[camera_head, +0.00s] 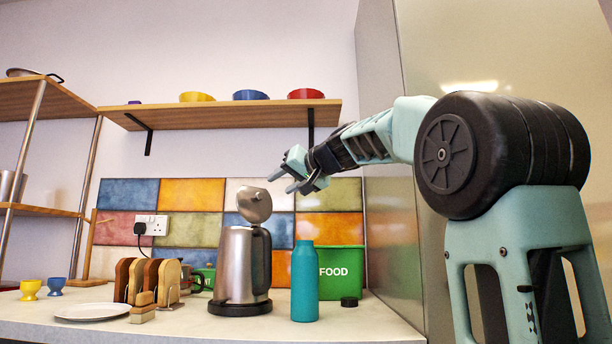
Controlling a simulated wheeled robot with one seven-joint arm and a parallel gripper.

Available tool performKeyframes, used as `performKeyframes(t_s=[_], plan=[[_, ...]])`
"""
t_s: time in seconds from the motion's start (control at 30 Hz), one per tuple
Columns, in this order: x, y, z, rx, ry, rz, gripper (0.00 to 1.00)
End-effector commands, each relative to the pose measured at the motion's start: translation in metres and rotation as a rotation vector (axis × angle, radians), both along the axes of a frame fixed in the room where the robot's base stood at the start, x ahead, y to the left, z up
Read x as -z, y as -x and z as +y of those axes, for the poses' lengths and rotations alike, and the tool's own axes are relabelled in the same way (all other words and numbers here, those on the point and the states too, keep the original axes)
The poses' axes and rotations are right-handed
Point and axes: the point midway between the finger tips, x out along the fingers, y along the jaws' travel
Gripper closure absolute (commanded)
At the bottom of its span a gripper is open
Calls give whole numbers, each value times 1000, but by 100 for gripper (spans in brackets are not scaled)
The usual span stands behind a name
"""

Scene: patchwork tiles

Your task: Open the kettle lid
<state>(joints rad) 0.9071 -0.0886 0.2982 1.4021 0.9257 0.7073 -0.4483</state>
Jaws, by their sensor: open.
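A steel kettle (236,268) with a black handle stands upright on its black base on the counter. Its lid (255,205) is raised, tilted steeply up above the kettle's top. My gripper (282,180) is open and empty. In the picture it is just above and to the right of the raised lid, pointing left. I cannot tell whether a fingertip touches the lid. The lid's hinge is small and hard to make out.
A teal bottle (305,282) and a green FOOD box (341,272) stand right of the kettle. A rack of bread slices (150,280) and a white plate (92,311) are to its left. A wooden shelf (220,115) with bowls hangs above. A tall panel is at right.

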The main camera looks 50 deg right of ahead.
Motion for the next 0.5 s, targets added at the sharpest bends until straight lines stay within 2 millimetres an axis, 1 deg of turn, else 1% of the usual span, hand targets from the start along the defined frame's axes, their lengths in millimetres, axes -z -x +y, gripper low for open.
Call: performKeyframes(t_s=[0.03, 0.2, 0.33, 0.5], plan=[[-3, 12, 2, 2, 3, -1, 58], [-10, 48, 4, 0, 2, -1, 58], [-14, 67, 5, 0, 0, 0, 58], [-16, 79, 5, 0, 0, 1, 58]])
